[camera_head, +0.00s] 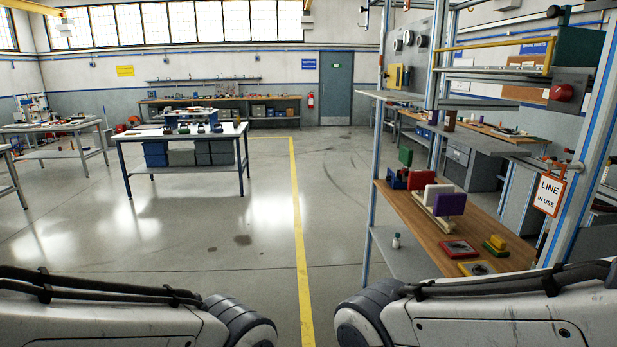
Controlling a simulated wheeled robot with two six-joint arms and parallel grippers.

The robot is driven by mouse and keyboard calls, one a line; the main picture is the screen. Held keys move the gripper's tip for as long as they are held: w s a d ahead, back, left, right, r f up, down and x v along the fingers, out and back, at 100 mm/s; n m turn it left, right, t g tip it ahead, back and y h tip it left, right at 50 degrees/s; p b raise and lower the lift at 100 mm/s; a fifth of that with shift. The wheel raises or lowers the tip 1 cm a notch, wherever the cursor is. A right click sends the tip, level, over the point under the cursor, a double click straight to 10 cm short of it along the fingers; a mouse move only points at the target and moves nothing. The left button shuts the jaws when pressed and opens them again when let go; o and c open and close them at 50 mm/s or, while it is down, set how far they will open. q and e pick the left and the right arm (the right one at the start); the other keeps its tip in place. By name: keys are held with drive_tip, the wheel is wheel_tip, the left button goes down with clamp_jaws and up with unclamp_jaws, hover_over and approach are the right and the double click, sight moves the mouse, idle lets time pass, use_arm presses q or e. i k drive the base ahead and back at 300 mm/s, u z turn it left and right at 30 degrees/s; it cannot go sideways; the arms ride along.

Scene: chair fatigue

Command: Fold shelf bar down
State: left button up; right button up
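A yellow bar (495,43) runs along the front of the upper shelf of a metal rack at the right. It stands raised above the shelf edge, with a short upright at its right end. A red round knob (561,92) is on a grey box below the bar's right end. Links of both my arms show along the bottom edge, well below and in front of the bar. Neither of my grippers is in view, so their state is hidden.
A blue-edged rack post (590,140) with a hanging "LINE IN USE" sign (549,192) stands at the right front. Colored blocks stand on the rack's wooden shelf (420,222). The floor (225,240) left of the rack is clear.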

sight(551, 40)
drive_tip(key=z, duration=0.7)
drive_tip(key=i, duration=1.15)
drive_tip(key=z, duration=0.15)
